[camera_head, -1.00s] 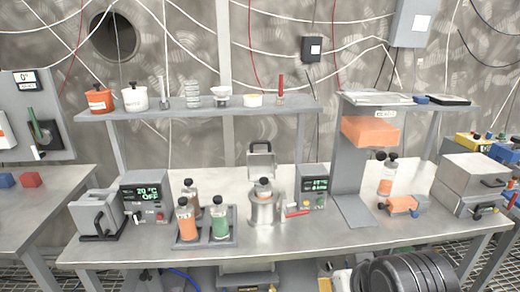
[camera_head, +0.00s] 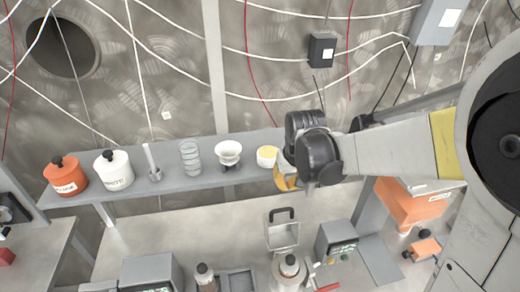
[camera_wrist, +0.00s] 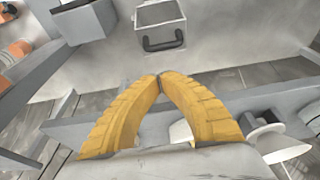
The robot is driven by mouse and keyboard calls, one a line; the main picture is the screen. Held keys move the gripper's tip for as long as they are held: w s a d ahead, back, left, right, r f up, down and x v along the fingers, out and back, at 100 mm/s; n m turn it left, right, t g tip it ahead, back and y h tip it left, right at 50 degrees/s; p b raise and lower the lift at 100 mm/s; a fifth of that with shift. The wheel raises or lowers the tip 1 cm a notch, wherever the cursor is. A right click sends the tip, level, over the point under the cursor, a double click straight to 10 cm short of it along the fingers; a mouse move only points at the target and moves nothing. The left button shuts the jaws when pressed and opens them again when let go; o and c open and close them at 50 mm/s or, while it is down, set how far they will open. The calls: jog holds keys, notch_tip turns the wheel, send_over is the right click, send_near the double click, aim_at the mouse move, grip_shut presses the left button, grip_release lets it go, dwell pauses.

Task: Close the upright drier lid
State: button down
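The pot's lower part is cut off in the head view.
A shelf (camera_head: 205,178) beside my gripper holds an orange jar (camera_head: 66,177), a white jar (camera_head: 114,170), a white funnel (camera_head: 228,153) and a yellow-topped cup (camera_head: 267,156). A control box (camera_head: 336,239) stands right of the lid. An orange block (camera_head: 405,203) is farther right.

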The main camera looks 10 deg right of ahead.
jog(key=b, duration=0.2)
send_over(284, 214)
jog(key=w, duration=0.1)
notch_tip(284, 214, down, 10)
jog(key=shift+r, duration=0.25)
jog(key=shift+d, duration=0.1)
jog(key=shift+s+r, duration=0.1)
jog(key=shift+s, duration=0.05)
jog(key=shift+s+r+t, duration=0.2)
jog(key=shift+s+t, duration=0.2)
jog(key=shift+b, duration=0.35)
